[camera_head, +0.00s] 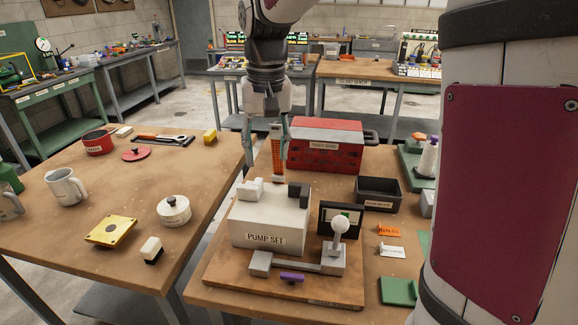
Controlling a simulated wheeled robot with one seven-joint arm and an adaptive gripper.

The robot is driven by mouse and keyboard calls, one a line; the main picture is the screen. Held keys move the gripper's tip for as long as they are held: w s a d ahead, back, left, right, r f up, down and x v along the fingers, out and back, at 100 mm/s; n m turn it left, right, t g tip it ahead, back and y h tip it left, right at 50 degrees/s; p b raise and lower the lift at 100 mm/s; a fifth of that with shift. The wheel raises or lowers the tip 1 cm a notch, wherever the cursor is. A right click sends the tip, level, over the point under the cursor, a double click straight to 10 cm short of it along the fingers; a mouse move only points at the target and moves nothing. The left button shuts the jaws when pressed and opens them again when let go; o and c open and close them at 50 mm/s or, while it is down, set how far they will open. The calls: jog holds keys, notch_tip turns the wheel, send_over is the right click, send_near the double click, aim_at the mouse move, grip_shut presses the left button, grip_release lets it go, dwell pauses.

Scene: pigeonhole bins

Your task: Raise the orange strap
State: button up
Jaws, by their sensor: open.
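The orange strap (277,152) stands upright behind the white block marked PUMP SET (268,222); its lower end is partly hidden by the block's top. My gripper (266,158) points down from above, with its two fingers apart. The strap shows between the fingers in the picture, closer to the right finger. I cannot tell whether that finger touches it. The white block sits on a wooden board and carries a light grey piece (250,190) and a dark piece (298,194) on top.
A red toolbox (326,148) stands close behind and a black bin (378,194) to the right. A grey lever with a white ball (340,225) is in front. The left table (100,190) holds a red pot (98,143), mugs, a white lidded pot and a yellow plate.

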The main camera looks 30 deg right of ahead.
jog(key=s+r+n+t+b, duration=0.1)
jog(key=s+r, duration=0.1)
jog(key=s, duration=0.9)
jog(key=shift+a+n+t, duration=0.15)
jog(key=shift+n+t, duration=0.15)
jog(key=shift+t, duration=0.1)
